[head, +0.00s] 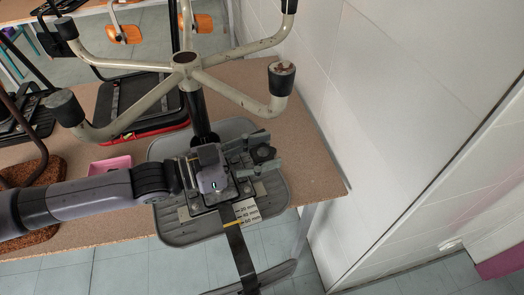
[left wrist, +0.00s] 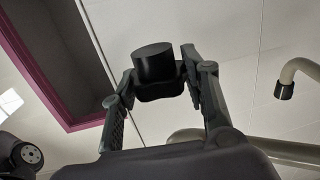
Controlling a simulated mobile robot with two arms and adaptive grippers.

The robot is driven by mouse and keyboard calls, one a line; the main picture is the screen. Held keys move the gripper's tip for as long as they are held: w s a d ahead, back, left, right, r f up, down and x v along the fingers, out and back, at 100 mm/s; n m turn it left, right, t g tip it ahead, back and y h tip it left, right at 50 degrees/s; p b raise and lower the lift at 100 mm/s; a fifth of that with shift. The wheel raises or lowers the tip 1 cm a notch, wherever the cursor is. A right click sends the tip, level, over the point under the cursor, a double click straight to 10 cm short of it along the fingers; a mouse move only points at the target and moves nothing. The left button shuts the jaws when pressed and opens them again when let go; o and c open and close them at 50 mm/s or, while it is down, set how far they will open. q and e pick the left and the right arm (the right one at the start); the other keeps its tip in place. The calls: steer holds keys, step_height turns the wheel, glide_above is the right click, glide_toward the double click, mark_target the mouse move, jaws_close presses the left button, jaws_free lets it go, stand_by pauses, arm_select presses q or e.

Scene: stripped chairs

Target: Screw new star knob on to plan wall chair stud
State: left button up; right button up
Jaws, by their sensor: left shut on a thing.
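The upturned chair has a grey seat (head: 170,228) lying on the bench and a cream five-arm base (head: 186,60) standing above it. A dark back bar (head: 243,262) runs from the metal plate toward the front, with a yellow mark (head: 232,224) and a label (head: 247,211) reading 20, 40 and 60 mm. My left gripper (head: 260,152) is over the seat's right part, shut on the black knob (head: 265,154). The left wrist view shows the knob (left wrist: 154,66) between the fingertips. I cannot make out the stud. My right gripper is not in view.
The brown bench (head: 312,165) has free room right of the seat, beside the white wall (head: 400,120). A pink tray (head: 110,165) lies left of the seat. A brown chair pad (head: 32,170) is further left. The cream base arms overhang the bench.

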arm_select(q)
steer(key=shift+w+a, duration=0.1)
steer(key=shift+a, duration=0.05)
steer(key=shift+a+r+m+g+h, duration=0.1)
steer(key=shift+a+m+g+h, duration=0.2)
steer(key=shift+g, duration=0.2)
steer(key=shift+s+a+m+g+h, duration=0.25)
steer(key=shift+a+m+g, duration=0.45)
steer(key=shift+g, duration=0.5)
steer(key=shift+s+a+m+g+h, duration=0.25)
steer(key=shift+a+m+g, duration=0.1)
steer(key=shift+m+g, duration=0.7)
